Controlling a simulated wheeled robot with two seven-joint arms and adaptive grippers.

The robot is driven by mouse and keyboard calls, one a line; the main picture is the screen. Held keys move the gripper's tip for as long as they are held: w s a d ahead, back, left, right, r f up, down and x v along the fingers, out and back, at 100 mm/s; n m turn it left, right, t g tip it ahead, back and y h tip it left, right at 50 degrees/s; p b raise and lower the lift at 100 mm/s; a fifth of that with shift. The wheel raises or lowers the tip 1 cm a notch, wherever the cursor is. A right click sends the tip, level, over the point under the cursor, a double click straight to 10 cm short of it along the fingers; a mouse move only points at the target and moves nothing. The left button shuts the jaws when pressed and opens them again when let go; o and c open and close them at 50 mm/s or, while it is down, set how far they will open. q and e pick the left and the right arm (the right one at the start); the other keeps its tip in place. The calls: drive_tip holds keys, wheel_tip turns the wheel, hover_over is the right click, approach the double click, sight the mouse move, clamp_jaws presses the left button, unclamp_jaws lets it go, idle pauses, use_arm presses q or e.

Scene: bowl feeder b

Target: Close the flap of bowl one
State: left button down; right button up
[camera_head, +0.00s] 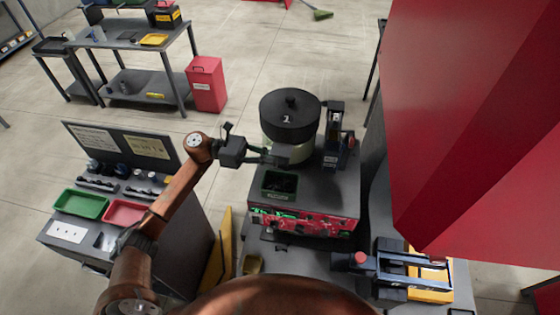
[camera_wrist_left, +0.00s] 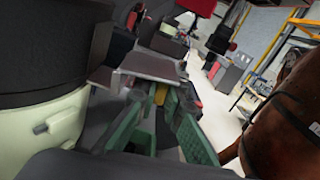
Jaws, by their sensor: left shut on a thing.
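Bowl one is a cream bowl feeder with a black top (camera_head: 290,115) bearing a white numeral, on the grey stand. Its side fills the left of the left wrist view (camera_wrist_left: 45,125). The flap (camera_head: 291,153) is a small grey plate at the bowl's front, below the black top. It also shows as a flat grey plate beyond the fingers in the left wrist view (camera_wrist_left: 150,65). My left gripper (camera_head: 270,157) reaches in from the left and is shut on the flap. Its green fingers (camera_wrist_left: 162,105) partly hide the grip.
A dark tray (camera_head: 279,184) sits on the stand in front of the bowl. A dark device (camera_head: 334,130) stands close to the bowl's right. A large red panel (camera_head: 470,110) blocks the right side. A bench with green (camera_head: 81,204) and red trays stands left.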

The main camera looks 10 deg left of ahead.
sight(281, 150)
use_arm(q)
drive_tip(key=n, duration=0.2)
drive_tip(key=r+n+b, duration=0.1)
drive_tip(key=shift+w+r+n, duration=0.1)
drive_tip(key=shift+w+n, duration=0.15)
drive_tip(key=shift+n, duration=0.15)
drive_tip(key=n, duration=0.1)
drive_tip(key=r+n, duration=0.1)
drive_tip(key=n, duration=0.1)
drive_tip(key=w+n, duration=0.1)
drive_tip(key=shift+r+n, duration=0.25)
drive_tip(key=shift+n, duration=0.05)
drive_tip(key=n, duration=0.1)
drive_tip(key=w+n, duration=0.1)
drive_tip(key=n, duration=0.1)
drive_tip(key=w+r+n, duration=0.1)
drive_tip(key=n, duration=0.1)
drive_tip(key=shift+w+n+p, duration=0.25)
drive_tip(key=shift+n+p, duration=0.05)
drive_tip(key=shift+n, duration=0.5)
drive_tip(key=shift+w+n+p, duration=0.25)
drive_tip(key=shift+n, duration=0.55)
drive_tip(key=c, duration=2.3)
unclamp_jaws()
drive_tip(key=shift+f, duration=0.1)
drive_tip(key=shift+a, duration=0.15)
